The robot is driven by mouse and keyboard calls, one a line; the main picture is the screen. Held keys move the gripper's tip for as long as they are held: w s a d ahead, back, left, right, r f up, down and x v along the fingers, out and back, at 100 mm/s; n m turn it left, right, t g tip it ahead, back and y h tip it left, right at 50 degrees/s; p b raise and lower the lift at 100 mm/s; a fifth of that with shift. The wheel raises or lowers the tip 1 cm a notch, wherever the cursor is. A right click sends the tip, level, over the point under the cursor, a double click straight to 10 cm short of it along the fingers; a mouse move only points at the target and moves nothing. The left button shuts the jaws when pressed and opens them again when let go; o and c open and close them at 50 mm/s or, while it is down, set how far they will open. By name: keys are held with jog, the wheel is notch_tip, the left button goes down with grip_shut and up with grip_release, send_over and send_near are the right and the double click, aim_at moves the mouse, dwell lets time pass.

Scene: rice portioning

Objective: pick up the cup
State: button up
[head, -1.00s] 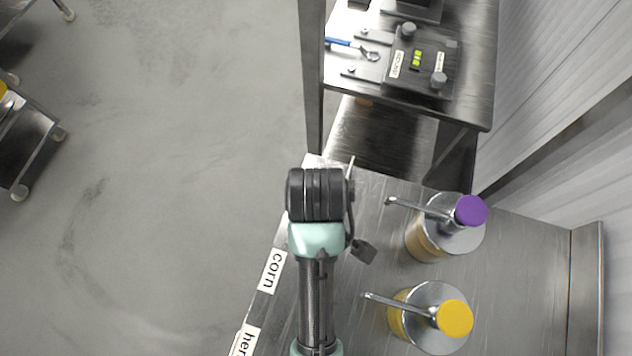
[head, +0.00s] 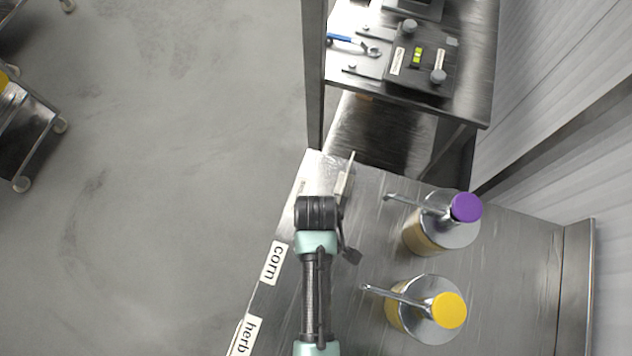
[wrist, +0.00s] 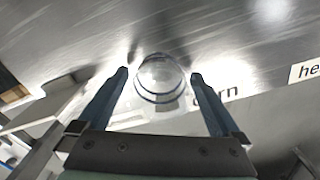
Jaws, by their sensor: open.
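The cup (wrist: 160,80) is clear and rounded, and stands on the steel counter in the wrist view. It appears between the two blue-grey fingers of my gripper (wrist: 159,76), nearer their tips. The fingers are open, with a gap showing on both sides of the cup. I cannot tell how far ahead of the fingertips it stands. In the head view my arm covers the spot, and the cup cannot be made out.
Two dispensers stand right of my arm, one with a purple top (head: 466,207) and one with a yellow top (head: 448,310). A "corn" label (head: 273,263) and a "herb" label (head: 243,338) lie along the counter's left edge. A side table (head: 470,95) holds a wrench and a device.

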jog(key=shift+f, duration=0.6)
jog(key=c, duration=1.3)
jog(key=shift+r, duration=0.1)
notch_tip(320, 180, up, 9)
jog(key=b, duration=0.1)
jog(key=w+f+m+b, duration=0.1)
jog(key=w+m+b, duration=0.1)
jog(key=w+f+m+b, duration=0.1)
jog(key=w+m, duration=0.1)
jog(key=m, duration=0.1)
jog(key=w+m+b, duration=0.2)
jog(key=shift+w+f+m+b, duration=0.2)
jog(key=shift+f+m+b, duration=0.1)
jog(key=shift+f+m, duration=0.1)
jog(key=shift+w+m, duration=0.5)
jog(key=shift+m, duration=0.3)
